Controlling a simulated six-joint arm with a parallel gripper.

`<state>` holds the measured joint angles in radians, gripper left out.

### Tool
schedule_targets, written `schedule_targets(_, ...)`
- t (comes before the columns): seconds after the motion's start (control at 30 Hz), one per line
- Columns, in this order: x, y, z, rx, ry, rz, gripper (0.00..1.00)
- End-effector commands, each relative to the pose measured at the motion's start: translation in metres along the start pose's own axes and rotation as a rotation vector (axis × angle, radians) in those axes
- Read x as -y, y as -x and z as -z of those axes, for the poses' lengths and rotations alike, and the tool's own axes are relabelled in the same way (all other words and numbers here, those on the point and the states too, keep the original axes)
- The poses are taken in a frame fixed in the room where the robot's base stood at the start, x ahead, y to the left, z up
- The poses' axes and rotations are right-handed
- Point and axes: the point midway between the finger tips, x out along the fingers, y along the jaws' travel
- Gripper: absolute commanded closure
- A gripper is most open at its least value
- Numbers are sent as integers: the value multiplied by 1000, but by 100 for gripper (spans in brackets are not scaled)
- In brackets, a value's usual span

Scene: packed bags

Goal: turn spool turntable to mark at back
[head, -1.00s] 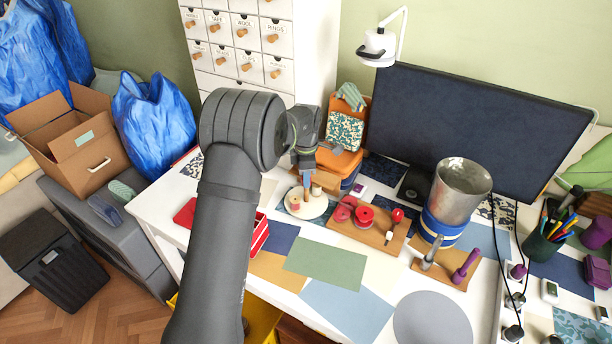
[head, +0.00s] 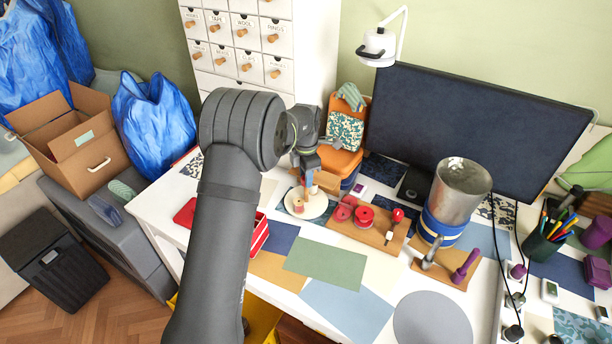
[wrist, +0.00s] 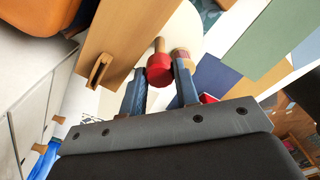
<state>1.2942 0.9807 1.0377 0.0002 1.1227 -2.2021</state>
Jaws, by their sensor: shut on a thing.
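The spool turntable (head: 318,212) is a round white disc at the back left of the table; part of it shows in the wrist view (wrist: 187,25). A wooden peg with a red knob (wrist: 159,70) stands on it. My gripper (head: 309,184) is over the disc, its blue fingers (wrist: 160,74) shut on the red knob. A tan spool (head: 298,207) stands on the disc's front left and shows beside one finger in the wrist view (wrist: 181,53). I cannot make out the mark; my gripper hides part of the disc's back.
A wooden board with red spools (head: 384,238) lies just right of the disc. An orange box (head: 341,162) stands behind, close to my gripper. A red tray (head: 261,236) is at the front left. A metal can (head: 459,190) stands further right.

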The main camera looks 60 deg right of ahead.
Motion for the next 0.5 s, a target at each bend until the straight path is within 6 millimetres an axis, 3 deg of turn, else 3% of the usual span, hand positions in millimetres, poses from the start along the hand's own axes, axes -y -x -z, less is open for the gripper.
schedule_targets(0.4,-1,0,1,-1,8,0,100)
schedule_targets(0.43,-1,0,1,-1,8,0,70)
schedule_targets(0.5,0,0,1,-1,7,0,56)
